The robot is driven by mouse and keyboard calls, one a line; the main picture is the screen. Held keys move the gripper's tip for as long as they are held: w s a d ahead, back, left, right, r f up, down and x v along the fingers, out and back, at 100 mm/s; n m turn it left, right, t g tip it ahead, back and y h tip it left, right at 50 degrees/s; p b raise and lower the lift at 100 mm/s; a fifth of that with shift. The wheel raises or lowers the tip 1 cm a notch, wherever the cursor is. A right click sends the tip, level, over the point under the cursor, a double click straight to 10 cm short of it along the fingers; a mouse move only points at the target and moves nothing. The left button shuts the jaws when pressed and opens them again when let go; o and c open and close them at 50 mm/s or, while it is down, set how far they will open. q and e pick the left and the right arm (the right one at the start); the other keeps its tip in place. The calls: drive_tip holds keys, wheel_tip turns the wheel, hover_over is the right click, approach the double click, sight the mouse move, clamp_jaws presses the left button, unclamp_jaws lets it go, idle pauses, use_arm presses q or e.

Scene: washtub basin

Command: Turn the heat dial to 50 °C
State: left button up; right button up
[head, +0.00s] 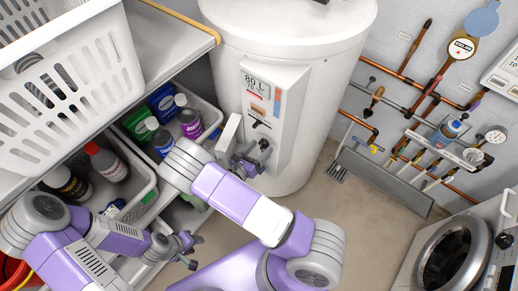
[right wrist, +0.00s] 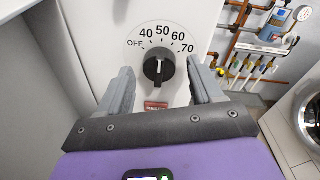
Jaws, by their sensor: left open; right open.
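The heat dial is a black round knob (right wrist: 158,67) on a white panel, with the marks OFF, 40, 50, 60 and 70 around its upper side. A pale line shows on the knob, roughly upright; I cannot tell its exact setting. The panel (head: 283,95) is on the front of the white water heater (head: 300,45). My right gripper (right wrist: 160,78) is open, its grey fingers on either side of the dial in the right wrist view, with gaps visible; in the head view it (head: 253,160) is close to the panel. My left gripper (head: 188,250) is open and empty, low at the left.
A white laundry basket (head: 70,95) stands on the counter (head: 165,40) at the left. Bins with several bottles (head: 110,165) sit below. Copper pipes (head: 400,75) run along the right wall. A washing machine (head: 455,250) stands at the lower right. The floor between is mostly clear.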

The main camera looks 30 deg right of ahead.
drive_tip(key=v, duration=0.7)
drive_tip(key=shift+a+p, duration=0.2)
drive_tip(key=shift+p, duration=0.2)
drive_tip(key=shift+s, duration=0.1)
